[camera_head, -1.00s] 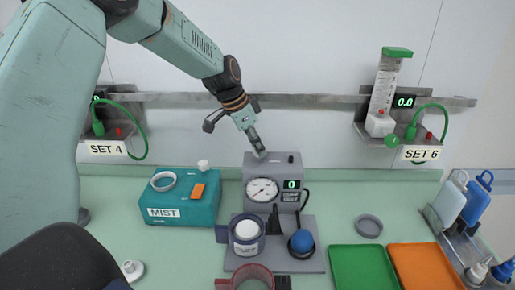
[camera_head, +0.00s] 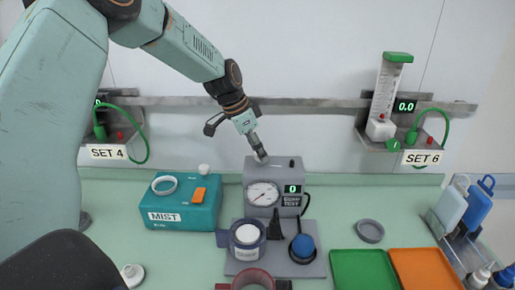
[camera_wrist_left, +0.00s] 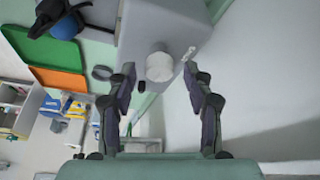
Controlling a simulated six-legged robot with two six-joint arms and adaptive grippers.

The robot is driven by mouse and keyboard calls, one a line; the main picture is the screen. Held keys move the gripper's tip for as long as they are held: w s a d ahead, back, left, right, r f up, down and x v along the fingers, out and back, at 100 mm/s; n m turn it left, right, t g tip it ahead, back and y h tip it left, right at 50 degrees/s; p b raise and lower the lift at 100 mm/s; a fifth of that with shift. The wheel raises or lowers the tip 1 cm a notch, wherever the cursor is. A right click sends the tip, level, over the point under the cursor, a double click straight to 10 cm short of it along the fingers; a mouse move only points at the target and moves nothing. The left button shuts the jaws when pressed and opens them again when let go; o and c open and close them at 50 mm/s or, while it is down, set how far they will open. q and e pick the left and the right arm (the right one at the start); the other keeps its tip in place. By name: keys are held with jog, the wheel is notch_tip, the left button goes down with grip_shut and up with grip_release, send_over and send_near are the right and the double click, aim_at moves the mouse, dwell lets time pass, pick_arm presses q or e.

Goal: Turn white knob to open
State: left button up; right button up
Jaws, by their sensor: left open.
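The grey cuff-test box (camera_head: 260,176) with a round gauge and a green "0" display stands at the middle of the counter. My left gripper (camera_head: 261,157) reaches down to its top from behind. In the left wrist view, a round white knob (camera_wrist_left: 160,66) sits on the grey box top, between the fingertips. The fingers are open, with a gap to the knob on both sides, so it is not gripped. In the head view my gripper hides this knob. My right gripper is not in view.
A teal MIST box (camera_head: 180,208) with its own small white knob (camera_head: 203,169) stands left of the grey box. A blue bulb (camera_head: 303,246) and a cuff pot (camera_head: 247,240) are in front. Green (camera_head: 362,271) and orange (camera_head: 425,270) trays lie at right. A wall rail runs behind.

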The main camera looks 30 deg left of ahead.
pick_arm(q)
jog(key=v, duration=1.2)
